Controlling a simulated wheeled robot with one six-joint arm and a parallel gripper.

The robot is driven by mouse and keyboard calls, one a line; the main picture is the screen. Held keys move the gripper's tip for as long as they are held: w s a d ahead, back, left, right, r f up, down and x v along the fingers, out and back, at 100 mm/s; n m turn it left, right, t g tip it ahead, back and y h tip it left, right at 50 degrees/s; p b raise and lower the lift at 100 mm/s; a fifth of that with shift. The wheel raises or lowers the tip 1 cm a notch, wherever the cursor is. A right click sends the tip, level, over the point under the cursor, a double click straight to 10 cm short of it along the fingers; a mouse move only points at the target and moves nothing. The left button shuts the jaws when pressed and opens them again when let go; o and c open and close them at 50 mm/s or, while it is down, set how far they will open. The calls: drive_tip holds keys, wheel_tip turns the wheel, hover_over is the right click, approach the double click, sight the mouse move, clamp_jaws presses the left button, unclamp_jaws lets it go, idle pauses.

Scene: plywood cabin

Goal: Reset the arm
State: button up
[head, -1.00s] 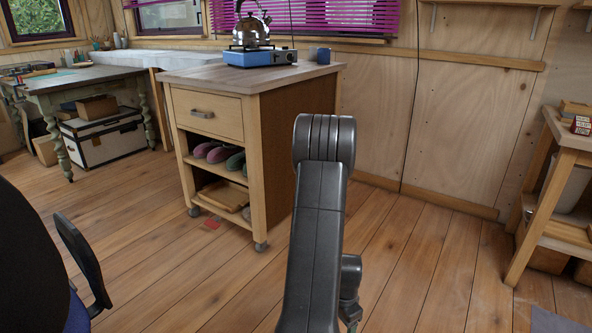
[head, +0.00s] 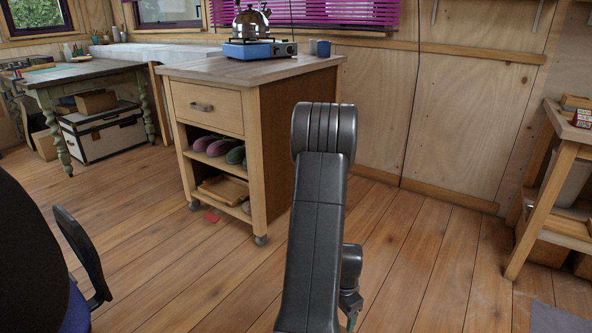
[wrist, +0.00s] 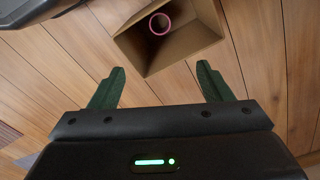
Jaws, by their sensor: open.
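My gripper (wrist: 159,84) shows in the wrist view with its two green fingers spread wide apart and nothing between them. Beyond the fingertips, an open cardboard box (wrist: 185,55) stands on the wooden floor, with a pink ring-shaped thing (wrist: 160,24) inside it. In the head view my dark arm stands folded up in the middle of the picture. The gripper fingers are hard to make out there, low behind the arm.
A wooden kitchen cart (head: 297,140) with a blue camping stove (head: 258,50) and kettle (head: 251,22) stands ahead. A chair (head: 82,255) is close at left. A wooden shelf unit (head: 540,190) stands at right.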

wheel_tip(320, 180, up, 9)
drive_tip(key=p, duration=0.3)
wheel_tip(320, 180, down, 14)
drive_tip(key=b, duration=0.6)
drive_tip(key=w+a+r+n+p, duration=0.3)
drive_tip(key=a+r+n+p, duration=0.1)
drive_tip(key=r+p, duration=0.8)
drive_tip(key=w+a+r+n+p, duration=0.4)
drive_tip(key=r+p, duration=0.8)
drive_tip(key=r, duration=0.7)
drive_tip(key=w+a+r+n+p, duration=0.3)
drive_tip(key=r+p, duration=0.9)
drive_tip(key=r, duration=0.4)
drive_tip(key=shift+w+a+r+n, duration=0.15)
drive_tip(key=shift+w+a+n, duration=0.3)
drive_tip(key=shift+a, duration=0.25)
drive_tip(key=shift+s, duration=0.1)
